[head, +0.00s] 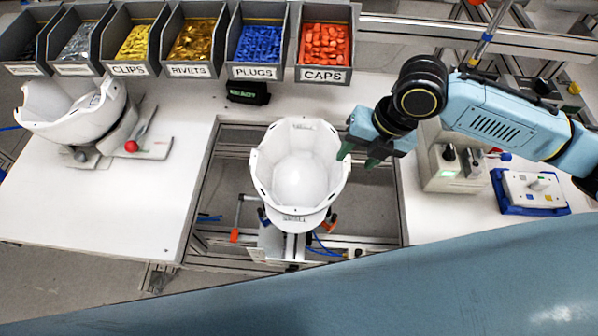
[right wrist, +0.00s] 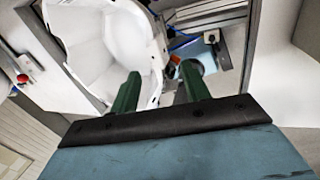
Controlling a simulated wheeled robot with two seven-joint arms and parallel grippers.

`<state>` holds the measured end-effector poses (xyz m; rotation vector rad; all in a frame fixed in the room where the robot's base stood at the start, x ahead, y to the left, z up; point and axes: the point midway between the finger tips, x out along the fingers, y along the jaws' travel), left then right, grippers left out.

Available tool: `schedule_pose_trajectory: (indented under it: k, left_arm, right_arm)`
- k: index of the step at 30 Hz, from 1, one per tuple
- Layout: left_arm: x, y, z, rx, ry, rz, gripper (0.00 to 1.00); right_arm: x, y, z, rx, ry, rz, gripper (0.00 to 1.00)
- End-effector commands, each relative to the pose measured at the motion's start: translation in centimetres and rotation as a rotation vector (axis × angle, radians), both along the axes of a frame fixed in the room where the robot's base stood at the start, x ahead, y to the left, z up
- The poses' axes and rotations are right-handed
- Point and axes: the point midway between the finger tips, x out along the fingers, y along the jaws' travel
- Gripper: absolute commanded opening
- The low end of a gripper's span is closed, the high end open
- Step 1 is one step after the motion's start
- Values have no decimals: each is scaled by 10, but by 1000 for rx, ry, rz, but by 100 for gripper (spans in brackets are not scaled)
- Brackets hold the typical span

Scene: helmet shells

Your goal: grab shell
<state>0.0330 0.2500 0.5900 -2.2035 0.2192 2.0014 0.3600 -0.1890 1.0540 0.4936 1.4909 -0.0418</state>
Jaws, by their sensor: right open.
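A white helmet shell (head: 298,170) sits open side up on a holder in the gap between the table halves. A second white shell (head: 72,108) rests on a stand at the left. My right gripper (head: 358,158) is open at the right rim of the middle shell, its green fingers pointing down. In the right wrist view, that shell (right wrist: 105,50) lies ahead of the fingers (right wrist: 160,78). Its edge shows between them; I cannot tell whether they touch it. My left gripper is not in view.
Grey bins of small parts, including blue plugs (head: 258,45) and red caps (head: 325,45), line the back. A grey box (head: 447,165) and a blue-based switch unit (head: 533,192) stand at the right. The left tabletop's front (head: 120,215) is clear.

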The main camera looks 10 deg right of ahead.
Motion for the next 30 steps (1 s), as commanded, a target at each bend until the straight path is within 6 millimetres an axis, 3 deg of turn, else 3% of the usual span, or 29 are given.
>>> schedule_pose_trajectory:
  k: [3,6,11,15,19,29,30]
  left_arm:
    - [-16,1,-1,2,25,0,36]
    - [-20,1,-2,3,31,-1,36]
    - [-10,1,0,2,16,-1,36]
    - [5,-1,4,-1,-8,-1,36]
    - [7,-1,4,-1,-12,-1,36]
    - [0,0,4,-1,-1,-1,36]
    - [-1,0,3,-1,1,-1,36]
  right_arm:
    - [2,6,-21,1,2,-1,47]
    - [3,9,-31,1,1,-1,47]
    - [4,11,-40,-1,1,0,47]
    - [7,15,-60,0,4,-2,47]
    - [10,19,-78,0,1,-1,47]
    - [11,21,-85,0,-1,1,47]
    - [11,21,-85,0,-1,1,43]
